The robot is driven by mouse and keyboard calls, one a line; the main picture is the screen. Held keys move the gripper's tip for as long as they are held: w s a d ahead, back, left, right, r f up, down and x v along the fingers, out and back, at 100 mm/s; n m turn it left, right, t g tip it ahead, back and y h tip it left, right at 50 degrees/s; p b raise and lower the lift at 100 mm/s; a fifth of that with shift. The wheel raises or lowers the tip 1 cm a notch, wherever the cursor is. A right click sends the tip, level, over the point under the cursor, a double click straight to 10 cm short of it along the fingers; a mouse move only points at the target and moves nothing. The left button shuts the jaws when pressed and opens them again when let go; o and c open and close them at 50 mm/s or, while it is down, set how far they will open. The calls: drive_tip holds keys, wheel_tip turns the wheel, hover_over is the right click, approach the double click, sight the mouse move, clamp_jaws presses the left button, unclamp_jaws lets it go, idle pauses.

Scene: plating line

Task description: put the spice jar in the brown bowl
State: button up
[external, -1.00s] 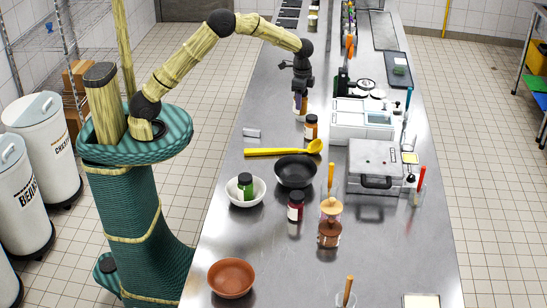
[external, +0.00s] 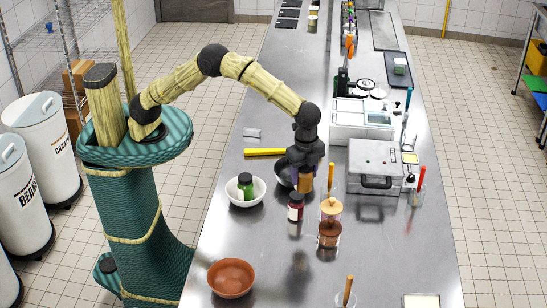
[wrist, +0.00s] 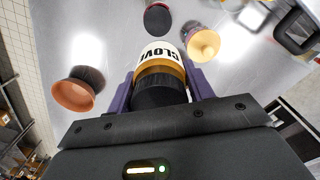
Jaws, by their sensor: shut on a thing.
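My gripper (wrist: 160,85) is shut on a spice jar (wrist: 160,52) with a black lid, an orange-brown body and a white label, partly readable as "CLOV". In the external view the held jar (external: 306,180) hangs below my gripper, over or near the black pan; its exact height is unclear. The brown bowl (external: 231,278) stands at the near left of the counter, apart from my gripper. It also shows at the left of the wrist view (wrist: 72,94). Its visible inside looks empty.
A white bowl (external: 236,198) holds a green jar (external: 245,184). A dark red jar (external: 295,206) and a wooden-topped container (external: 330,221) stand in front of my gripper. The black pan (external: 281,174) is mostly hidden. Counter around the brown bowl is clear.

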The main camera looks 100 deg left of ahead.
drive_tip(key=s+d+m, duration=0.1)
drive_tip(key=s+d, duration=0.2)
drive_tip(key=d, duration=0.4)
drive_tip(key=s+d+m, duration=0.2)
drive_tip(key=s+d, duration=0.1)
drive_tip(key=d, duration=0.4)
drive_tip(key=m, duration=0.3)
hover_over(232, 286)
wheel_tip(232, 286, down, 5)
drive_tip(key=shift+b, duration=0.3)
drive_tip(key=shift+f, duration=0.1)
wheel_tip(232, 286, down, 6)
drive_tip(key=p, duration=0.1)
drive_tip(key=shift+p, duration=0.4)
drive_tip(key=shift+f+p, duration=0.65)
drive_tip(key=shift+f, duration=1.2)
